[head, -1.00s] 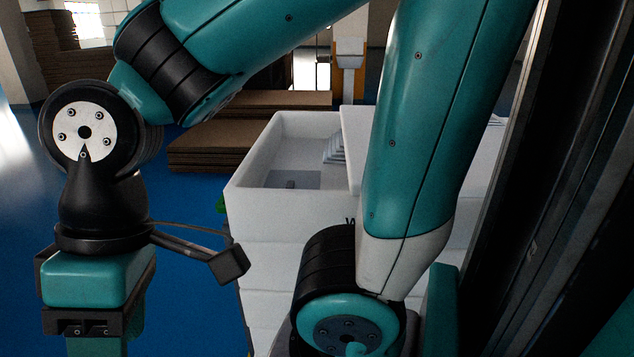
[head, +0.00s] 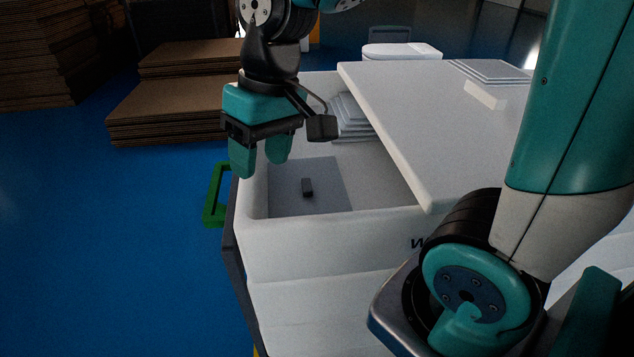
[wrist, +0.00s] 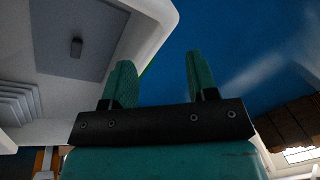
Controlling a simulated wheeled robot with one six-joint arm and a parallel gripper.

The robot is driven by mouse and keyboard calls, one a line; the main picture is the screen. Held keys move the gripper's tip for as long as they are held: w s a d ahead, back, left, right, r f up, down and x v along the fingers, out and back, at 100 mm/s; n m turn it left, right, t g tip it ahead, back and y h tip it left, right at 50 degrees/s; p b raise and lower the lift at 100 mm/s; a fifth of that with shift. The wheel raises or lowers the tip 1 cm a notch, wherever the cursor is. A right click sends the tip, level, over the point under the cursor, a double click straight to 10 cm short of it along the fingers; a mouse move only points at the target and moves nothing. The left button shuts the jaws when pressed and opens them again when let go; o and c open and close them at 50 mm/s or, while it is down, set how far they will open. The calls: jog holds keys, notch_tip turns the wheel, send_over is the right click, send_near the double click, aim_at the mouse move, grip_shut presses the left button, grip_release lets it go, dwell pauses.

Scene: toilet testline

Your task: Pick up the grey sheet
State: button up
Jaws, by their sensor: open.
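A flat grey sheet (head: 330,188) with a small dark grip block (head: 307,187) on it lies inside the white bin (head: 300,240). It also shows in the wrist view (wrist: 60,35) at upper left, with its dark block (wrist: 76,46). My gripper (head: 259,165) is open and empty, fingers pointing down, above the left rim of the bin and to the left of the sheet. In the wrist view the two teal fingers (wrist: 160,80) are apart with nothing between them.
A white lid or board (head: 430,120) covers the bin's right part and carries stacked light plates (head: 490,70). More stacked plates (head: 350,115) stand inside the bin at the back. A green frame (head: 214,200) stands left of the bin. Cardboard stacks (head: 170,110) lie behind on blue floor.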

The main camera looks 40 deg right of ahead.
jog(key=w+d+f+m+h, duration=0.1)
jog(key=w+d+m+h, duration=0.1)
jog(key=w+d+m, duration=0.5)
jog(key=m, duration=0.1)
send_over(306, 181)
jog(key=f, duration=0.2)
jog(key=shift+m+g+h, duration=0.3)
jog(key=f+p, duration=0.1)
jog(key=f, duration=0.4)
jog(key=f+p, duration=0.2)
jog(key=f, duration=0.4)
jog(key=shift+s+d+f, duration=0.1)
jog(key=shift+d+f, duration=0.1)
jog(key=shift+a+f+p, duration=0.15)
jog(key=shift+f+p, duration=0.45)
jog(key=shift+f, duration=0.8)
jog(key=shift+a+f+p, duration=0.1)
jog(key=shift+f+p, duration=0.5)
jog(key=shift+f, duration=0.75)
grip_shut()
